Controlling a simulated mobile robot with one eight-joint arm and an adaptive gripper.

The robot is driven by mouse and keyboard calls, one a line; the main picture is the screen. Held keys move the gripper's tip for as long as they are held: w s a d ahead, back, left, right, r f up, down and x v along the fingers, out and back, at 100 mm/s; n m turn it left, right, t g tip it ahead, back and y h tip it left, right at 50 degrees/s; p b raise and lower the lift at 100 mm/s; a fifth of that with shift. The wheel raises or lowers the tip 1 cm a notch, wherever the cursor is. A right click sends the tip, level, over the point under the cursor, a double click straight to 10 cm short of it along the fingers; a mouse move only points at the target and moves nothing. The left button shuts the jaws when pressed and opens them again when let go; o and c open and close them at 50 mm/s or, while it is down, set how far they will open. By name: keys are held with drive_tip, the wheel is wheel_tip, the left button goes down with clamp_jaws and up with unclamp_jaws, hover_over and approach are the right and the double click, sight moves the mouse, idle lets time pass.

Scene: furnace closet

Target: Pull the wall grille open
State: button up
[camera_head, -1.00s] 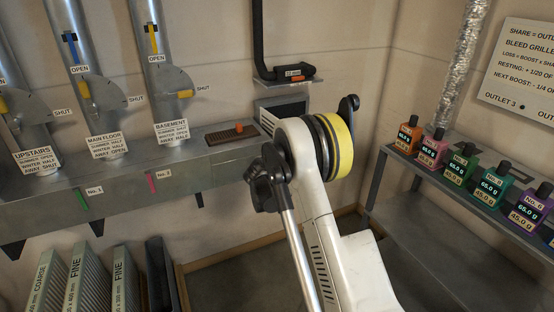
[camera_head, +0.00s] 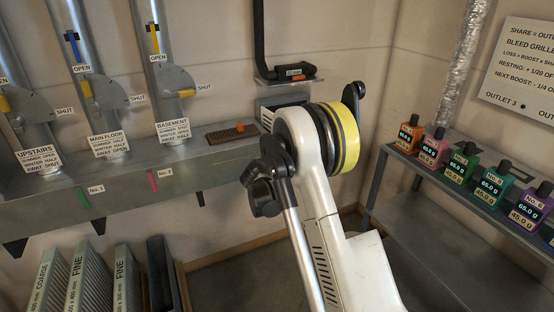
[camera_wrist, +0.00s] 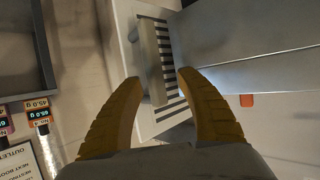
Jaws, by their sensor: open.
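The gripper is hidden in the head view.
A grey ledge (camera_head: 120,190) with ducts and a brown plate with an orange knob (camera_head: 239,127) runs along the left. A black pipe with a small device (camera_head: 288,74) is above the grille. A shelf with several coloured bottles (camera_head: 460,163) stands right. Filters (camera_head: 90,280) stand lower left.

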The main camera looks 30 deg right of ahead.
drive_tip(key=v, duration=0.8)
drive_tip(key=shift+s+a, duration=0.1)
drive_tip(key=shift+s, duration=0.05)
drive_tip(key=s+a+r+n+g+y, duration=0.1)
drive_tip(key=s+a+r+n+y, duration=0.15)
drive_tip(key=s+r, duration=0.4)
drive_tip(key=s+a+r+n+g+y, duration=0.1)
drive_tip(key=s+a+r, duration=0.25)
drive_tip(key=s, duration=0.65)
drive_tip(key=s+a+n+y, duration=0.1)
drive_tip(key=s+a, duration=0.2)
drive_tip(key=s, duration=0.4)
drive_tip(key=s+a+f+n+y, duration=0.1)
drive_tip(key=s+a+n+y, duration=0.1)
drive_tip(key=s+a, duration=0.2)
drive_tip(key=s+a+f+n+g+y, duration=0.1)
drive_tip(key=s+a, duration=0.3)
drive_tip(key=s, duration=0.6)
drive_tip(key=shift+y, duration=0.55)
drive_tip(key=shift+f+n, duration=0.1)
drive_tip(key=shift+n, duration=0.15)
